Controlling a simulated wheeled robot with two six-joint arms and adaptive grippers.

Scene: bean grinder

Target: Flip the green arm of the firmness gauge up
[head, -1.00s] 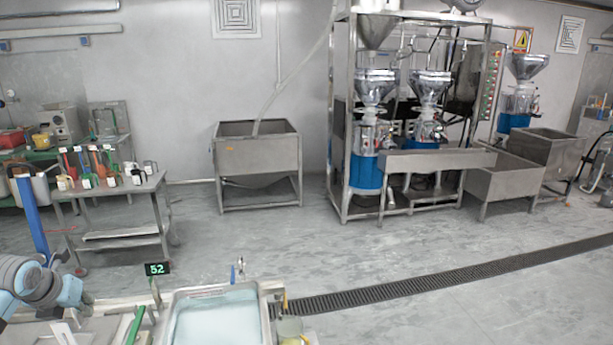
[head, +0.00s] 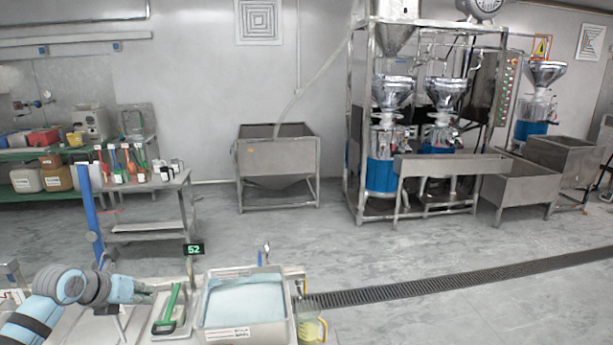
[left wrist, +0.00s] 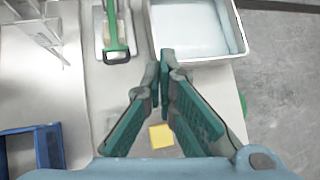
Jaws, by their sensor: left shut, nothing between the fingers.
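The firmness gauge (head: 160,328) is a flat grey plate on the near counter. Its green arm (head: 170,305) lies low along the plate; it also shows in the left wrist view (left wrist: 114,30), with a dark green loop at its near end. My left gripper (head: 147,291) is just left of the gauge in the head view. In the left wrist view its fingertips (left wrist: 166,58) are together and empty, pointing between the gauge and a pan, apart from the green arm. My right gripper is in neither view.
A metal pan (head: 245,334) holding pale blue-white contents stands right of the gauge. A display (head: 194,249) reading 52 is behind. A blue post (head: 88,215) rises behind my left arm. A jug (head: 311,325) stands right of the pan. A blue crate (left wrist: 50,148) and yellow square (left wrist: 161,136) lie nearer.

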